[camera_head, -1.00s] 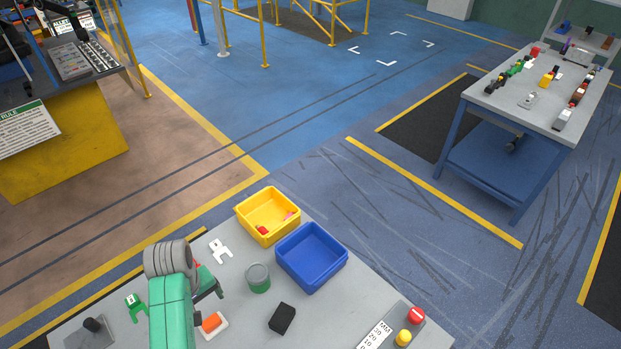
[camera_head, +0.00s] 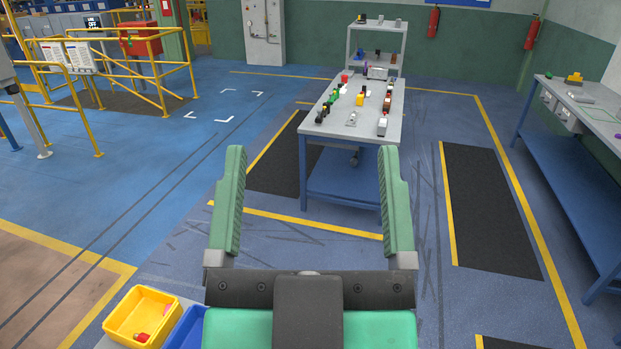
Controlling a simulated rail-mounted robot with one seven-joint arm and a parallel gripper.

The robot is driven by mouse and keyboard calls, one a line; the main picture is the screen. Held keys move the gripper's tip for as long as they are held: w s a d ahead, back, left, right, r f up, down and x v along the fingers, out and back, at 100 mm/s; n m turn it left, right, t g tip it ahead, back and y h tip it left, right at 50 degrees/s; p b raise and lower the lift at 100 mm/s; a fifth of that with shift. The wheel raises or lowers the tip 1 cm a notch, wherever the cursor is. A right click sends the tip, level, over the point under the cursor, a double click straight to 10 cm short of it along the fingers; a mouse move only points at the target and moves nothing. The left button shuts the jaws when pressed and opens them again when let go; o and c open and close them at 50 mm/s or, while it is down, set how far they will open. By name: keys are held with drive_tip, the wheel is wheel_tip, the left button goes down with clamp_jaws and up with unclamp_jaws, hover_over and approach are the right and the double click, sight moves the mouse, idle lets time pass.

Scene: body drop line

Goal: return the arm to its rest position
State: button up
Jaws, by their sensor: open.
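My gripper (camera_head: 312,205) is in the lower middle of the head view, close to the camera. Its two green ribbed fingers point up in the picture and stand wide apart. Nothing is between them. My gripper is raised in front of the camera, and the floor and a far blue table show beyond it. My own green arm part and dark gripper body cover much of the near bench.
A yellow bin (camera_head: 141,318) with small red and pink pieces and part of a blue bin (camera_head: 186,330) show at lower left. The blue table (camera_head: 340,170) beyond holds several small parts. Another blue bench (camera_head: 575,155) stands at right. Yellow railings (camera_head: 128,60) are at upper left.

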drive_tip(key=shift+s+d+r, duration=0.3)
drive_tip(key=shift+s+r, duration=0.15)
drive_tip(key=shift+s, duration=0.1)
wheel_tip(320, 180, up, 18)
drive_tip(key=p, duration=1.7)
drive_tip(key=shift+a+f+p, duration=0.15)
drive_tip(key=shift+p, duration=0.15)
